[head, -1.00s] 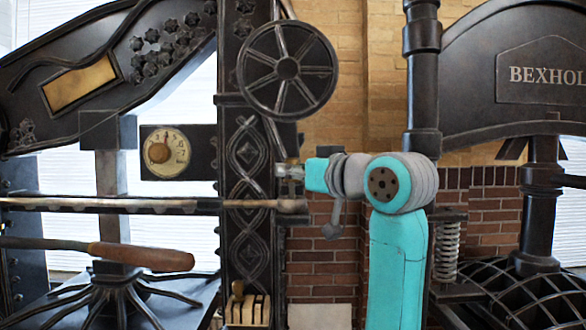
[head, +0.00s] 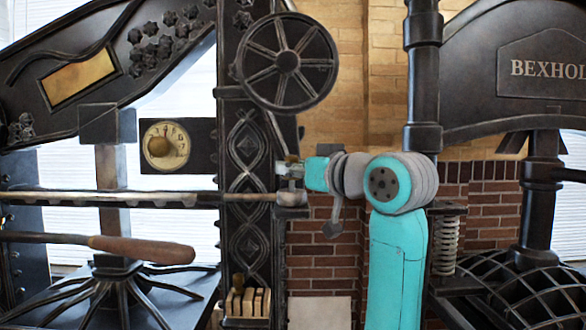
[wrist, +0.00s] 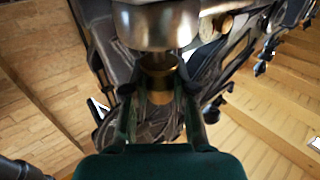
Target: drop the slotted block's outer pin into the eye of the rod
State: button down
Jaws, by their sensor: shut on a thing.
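My gripper (head: 283,169) points left from the teal wrist and is shut on a small brass-coloured pin. The pin's brass body (wrist: 158,82) shows between the fingers in the wrist view. In the head view the gripper is just above the rounded end of the rod (head: 292,198), which lies level across the left press. In the wrist view the rod's metal end (wrist: 155,25) is close to the pin. I cannot tell whether the pin's tip is inside the eye.
A dark spoked wheel (head: 287,62) is above the gripper. The ornate press column (head: 245,150) stands behind the rod. A wooden-handled bar (head: 145,250) runs below the rod at the left. A dial (head: 165,146) is above it. A coil spring (head: 446,245) stands right of my arm.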

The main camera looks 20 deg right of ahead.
jog(key=shift+f, duration=0.7)
dwell(0.5)
jog(key=shift+c, duration=1.3)
grip_release()
jog(key=shift+r, duration=2.5)
jog(key=shift+s, duration=0.1)
